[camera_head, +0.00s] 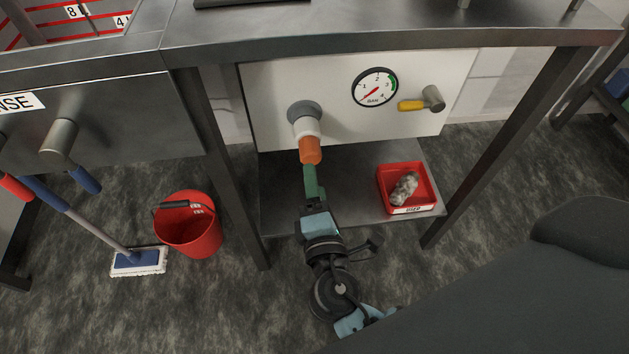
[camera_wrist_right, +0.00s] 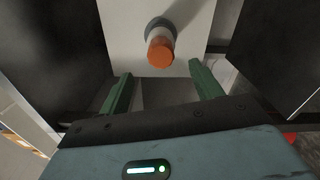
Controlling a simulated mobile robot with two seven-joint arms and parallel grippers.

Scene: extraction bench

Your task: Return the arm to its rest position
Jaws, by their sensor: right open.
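My right arm reaches in from the bottom of the head view. Its gripper (camera_head: 311,168) is under the bench, over the lower shelf, just below the orange end of a fitting (camera_head: 310,150) on the white panel. In the right wrist view the green fingers of the right gripper (camera_wrist_right: 160,85) are spread apart with nothing between them. The orange-tipped fitting (camera_wrist_right: 160,52) shows beyond and above the fingertips there, apart from both fingers. My left gripper is not in view.
The white panel (camera_head: 345,130) carries a gauge (camera_head: 375,88) and a yellow-handled valve (camera_head: 420,104). A red tray (camera_head: 433,178) with a grey crumpled item (camera_head: 404,188) is on the shelf (camera_head: 350,185). Bench legs (camera_head: 497,150) flank the arm. A red bucket (camera_head: 190,232) and mop (camera_head: 138,261) stand left.

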